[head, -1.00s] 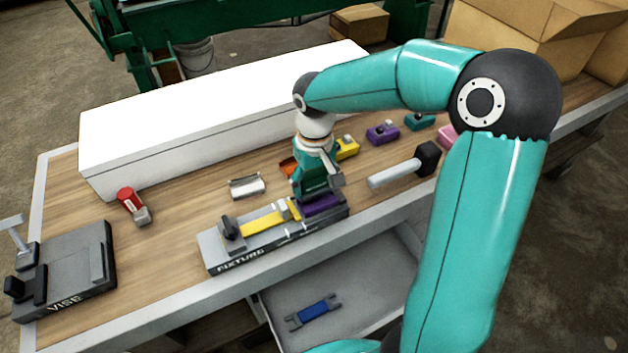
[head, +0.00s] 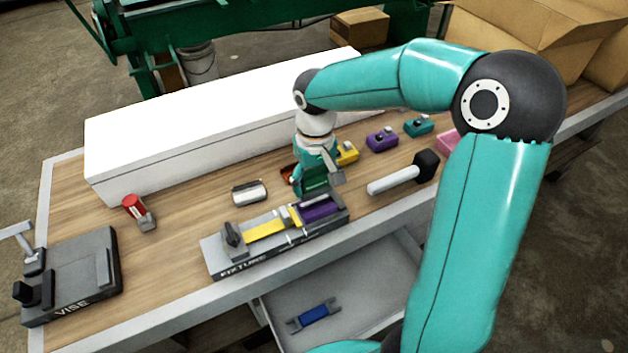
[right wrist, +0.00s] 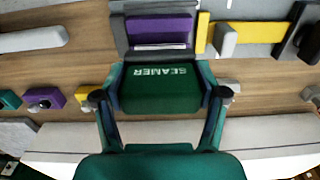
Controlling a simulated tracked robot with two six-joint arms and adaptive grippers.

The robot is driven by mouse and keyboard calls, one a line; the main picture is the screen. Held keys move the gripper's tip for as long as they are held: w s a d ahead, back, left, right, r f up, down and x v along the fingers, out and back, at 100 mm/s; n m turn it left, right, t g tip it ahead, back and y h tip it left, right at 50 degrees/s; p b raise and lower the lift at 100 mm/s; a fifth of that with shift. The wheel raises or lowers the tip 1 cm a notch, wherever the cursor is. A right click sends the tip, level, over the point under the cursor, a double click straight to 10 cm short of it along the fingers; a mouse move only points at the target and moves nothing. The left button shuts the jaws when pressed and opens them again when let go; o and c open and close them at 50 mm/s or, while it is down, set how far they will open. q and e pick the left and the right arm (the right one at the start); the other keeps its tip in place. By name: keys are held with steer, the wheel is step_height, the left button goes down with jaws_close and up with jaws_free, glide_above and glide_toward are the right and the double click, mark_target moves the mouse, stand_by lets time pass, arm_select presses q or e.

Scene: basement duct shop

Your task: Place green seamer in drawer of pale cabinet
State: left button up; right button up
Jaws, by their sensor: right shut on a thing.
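The green seamer (head: 314,183), lettered SEAMER, also shows in the right wrist view (right wrist: 160,90). My right gripper (head: 318,165) is shut on it, with one finger on each side in the right wrist view (right wrist: 162,100). The seamer is just behind the grey fixture (head: 265,248) and its purple block (head: 320,208); I cannot tell if it touches the bench. An open pale grey drawer (head: 365,300) sticks out below the bench front, with a blue tool (head: 313,314) in it. My left gripper is out of view.
A hammer (head: 405,176) lies right of the seamer. Yellow (head: 347,154), purple (head: 382,139) and teal (head: 418,126) blocks stand behind. A long white box (head: 210,130) fills the back. A red-handled tool (head: 138,211) and a vise (head: 70,275) are at left.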

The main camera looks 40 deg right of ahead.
steer(key=shift+r+p, duration=0.65)
steer(key=shift+r, duration=0.55)
steer(key=shift+w, duration=0.1)
